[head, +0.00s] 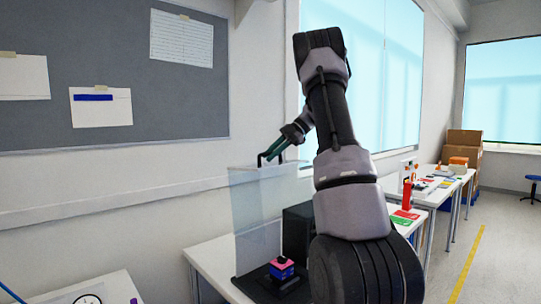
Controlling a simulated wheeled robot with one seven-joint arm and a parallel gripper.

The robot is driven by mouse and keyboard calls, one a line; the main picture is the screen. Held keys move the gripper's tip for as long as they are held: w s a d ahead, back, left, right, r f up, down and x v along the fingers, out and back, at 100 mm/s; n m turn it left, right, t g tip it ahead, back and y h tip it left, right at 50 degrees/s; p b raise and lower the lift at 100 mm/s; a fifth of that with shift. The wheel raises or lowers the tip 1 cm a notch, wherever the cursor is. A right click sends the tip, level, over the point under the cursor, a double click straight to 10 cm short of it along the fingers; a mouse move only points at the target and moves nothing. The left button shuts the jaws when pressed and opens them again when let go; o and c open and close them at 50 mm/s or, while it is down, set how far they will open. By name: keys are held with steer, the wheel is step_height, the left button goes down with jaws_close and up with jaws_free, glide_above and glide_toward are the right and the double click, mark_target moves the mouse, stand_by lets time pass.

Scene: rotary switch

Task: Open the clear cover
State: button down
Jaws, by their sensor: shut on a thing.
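The clear cover (258,218) is a tall see-through panel that stands upright above the black base (262,290) on the white table. A dark handle (262,158) is at its top edge. My gripper (275,152), with teal fingers, is shut at this handle. My arm hides the right part of the cover. A pink and blue block with a dark top (282,268), perhaps the rotary switch, sits on the base near the cover's lower edge.
A black box (297,232) stands behind the base, partly hidden by my arm. The white table (212,258) adjoins the wall. More tables with coloured items (432,188) run along the windows to the right. The floor at right is open.

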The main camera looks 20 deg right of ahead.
steer(key=c, duration=0.8)
jaws_free()
steer(key=shift+a+f, duration=0.1)
steer(key=shift+f, duration=0.1)
steer(key=shift+c, duration=0.2)
steer(key=v, duration=1.1)
steer(key=shift+r, duration=0.1)
